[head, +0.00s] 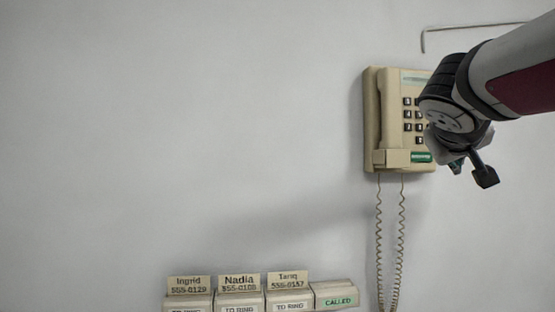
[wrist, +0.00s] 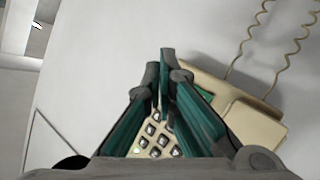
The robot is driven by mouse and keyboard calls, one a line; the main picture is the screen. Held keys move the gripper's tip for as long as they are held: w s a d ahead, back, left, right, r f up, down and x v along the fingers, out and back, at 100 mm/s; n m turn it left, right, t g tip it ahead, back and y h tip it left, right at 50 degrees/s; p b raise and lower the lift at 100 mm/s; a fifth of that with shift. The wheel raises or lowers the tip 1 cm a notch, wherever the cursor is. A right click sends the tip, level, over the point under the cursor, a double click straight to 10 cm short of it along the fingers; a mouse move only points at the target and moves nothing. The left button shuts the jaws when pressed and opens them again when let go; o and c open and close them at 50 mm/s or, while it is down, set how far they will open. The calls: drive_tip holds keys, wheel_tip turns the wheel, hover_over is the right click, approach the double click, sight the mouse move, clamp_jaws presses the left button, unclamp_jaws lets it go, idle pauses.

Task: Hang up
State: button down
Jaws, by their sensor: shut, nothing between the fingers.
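A beige wall phone (head: 421,163) with dark keys hangs on the wall at the right of the head view. Its handset (head: 371,120) stands upright along the phone's left side and appears to rest there. Coiled cord (head: 380,225) hangs below in a loop. My gripper (head: 470,168) is in front of the phone's lower right, and my arm hides part of the keypad. In the wrist view my gripper (wrist: 161,75) is shut and empty, its fingers over the keypad (wrist: 153,142). The phone's beige body (wrist: 205,80) shows behind them. I cannot tell whether the fingers touch the phone.
Name cards for Ingrid (head: 188,285), Nadia (head: 239,283) and Tariq (head: 288,280) stand in holders marked TO RING at the bottom. A holder marked CALLED (head: 336,295) is to their right, without a visible name card. The wall left of the phone is clear.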

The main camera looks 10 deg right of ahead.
sight(431, 160)
drive_tip(key=w+b, duration=0.1)
drive_tip(key=w, duration=0.5)
idle(1.5)
drive_tip(key=shift+w, duration=0.35)
drive_tip(key=shift+w+a+b, duration=0.1)
drive_tip(key=shift+w+b, duration=0.25)
drive_tip(key=shift+b, duration=0.1)
idle(0.4)
idle(0.4)
drive_tip(key=shift+s, duration=0.8)
